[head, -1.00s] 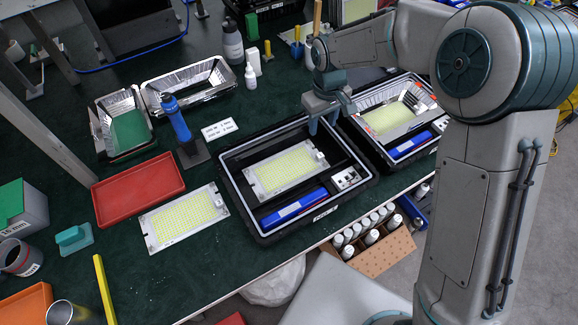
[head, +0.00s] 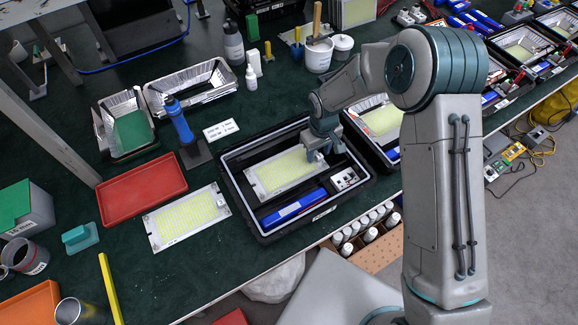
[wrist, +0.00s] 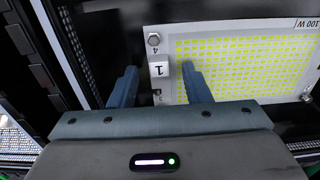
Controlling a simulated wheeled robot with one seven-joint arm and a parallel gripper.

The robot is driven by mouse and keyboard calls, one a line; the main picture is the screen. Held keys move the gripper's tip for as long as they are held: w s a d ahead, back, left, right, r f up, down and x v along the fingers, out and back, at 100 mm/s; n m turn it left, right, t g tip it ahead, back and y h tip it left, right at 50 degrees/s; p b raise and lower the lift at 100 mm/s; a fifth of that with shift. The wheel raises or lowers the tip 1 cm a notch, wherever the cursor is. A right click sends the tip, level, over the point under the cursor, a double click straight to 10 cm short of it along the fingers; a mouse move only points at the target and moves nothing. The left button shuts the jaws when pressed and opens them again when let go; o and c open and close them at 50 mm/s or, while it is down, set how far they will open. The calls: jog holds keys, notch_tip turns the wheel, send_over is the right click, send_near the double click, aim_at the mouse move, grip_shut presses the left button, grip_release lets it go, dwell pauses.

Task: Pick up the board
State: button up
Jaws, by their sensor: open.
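A board (head: 275,172) with a pale frame and a yellow LED grid lies inside the black floodlight housing (head: 233,192). A similar board (head: 187,215) lies on the green table to its left. My gripper (head: 318,155) is open above the right end of the board in the housing. In the wrist view, my gripper (wrist: 160,78) has one finger left of the edge of the board (wrist: 245,65) and the other in front of its face. A white tab marked "1" (wrist: 158,69) shows between the fingers. I cannot tell whether the fingers touch the board.
A blue box (head: 294,207) and a small white terminal part (head: 345,179) sit in the same housing. Another housing (head: 370,146) stands close on the right, partly behind my arm.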

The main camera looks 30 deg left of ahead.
jog(key=shift+c, duration=0.3)
grip_shut()
jog(key=shift+r, duration=0.1)
notch_tip(320, 180, up, 17)
jog(key=p, duration=0.2)
jog(key=shift+p, duration=0.4)
dwell(0.7)
jog(key=shift+r, duration=0.1)
